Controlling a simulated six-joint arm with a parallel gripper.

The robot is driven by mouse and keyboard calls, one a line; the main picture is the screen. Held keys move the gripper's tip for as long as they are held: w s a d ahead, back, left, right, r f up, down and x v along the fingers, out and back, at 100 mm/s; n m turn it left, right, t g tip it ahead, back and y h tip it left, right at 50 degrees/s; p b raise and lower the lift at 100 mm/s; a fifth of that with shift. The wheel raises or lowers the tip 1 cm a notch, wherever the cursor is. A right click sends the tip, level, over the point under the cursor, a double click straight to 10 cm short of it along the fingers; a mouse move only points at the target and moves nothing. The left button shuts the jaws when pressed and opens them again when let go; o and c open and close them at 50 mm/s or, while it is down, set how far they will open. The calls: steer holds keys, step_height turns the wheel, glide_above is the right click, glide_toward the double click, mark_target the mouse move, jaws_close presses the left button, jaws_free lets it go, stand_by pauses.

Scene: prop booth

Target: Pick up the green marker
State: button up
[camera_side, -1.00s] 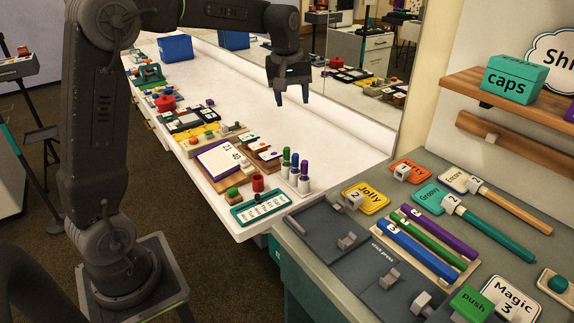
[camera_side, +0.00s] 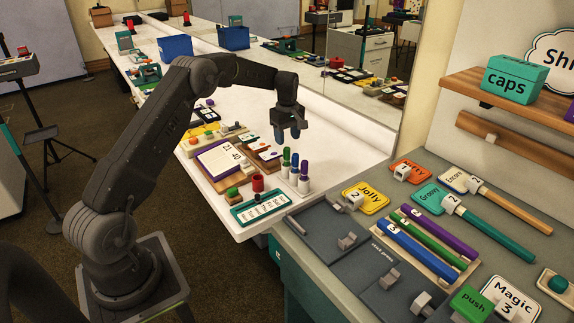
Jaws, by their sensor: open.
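A small green marker (camera_side: 286,158) stands upright in a white holder near the front right edge of the white table. A blue-capped marker (camera_side: 294,166) and a purple-capped marker (camera_side: 304,170) stand close to its right in similar white holders. My gripper (camera_side: 287,138) points down just above the green marker in the picture, open and empty. Its fingertips look apart from the marker; the exact distance in depth cannot be told. A longer green stick (camera_side: 430,241) lies between a blue and a purple one in a tray on the right-hand bench.
A board with cards (camera_side: 222,162) lies left. A mirror (camera_side: 340,85) runs along the table's back. Bare table (camera_side: 340,150) lies right of the markers.

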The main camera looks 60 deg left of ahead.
mark_target(287, 148)
steer(key=shift+s+d+f, duration=0.15)
steer(key=shift+f, duration=1.6)
steer(key=shift+s+d+f, duration=0.1)
steer(key=shift+f, duration=1.6)
steer(key=shift+c, duration=0.2)
jaws_close()
steer(key=shift+r, duration=0.15)
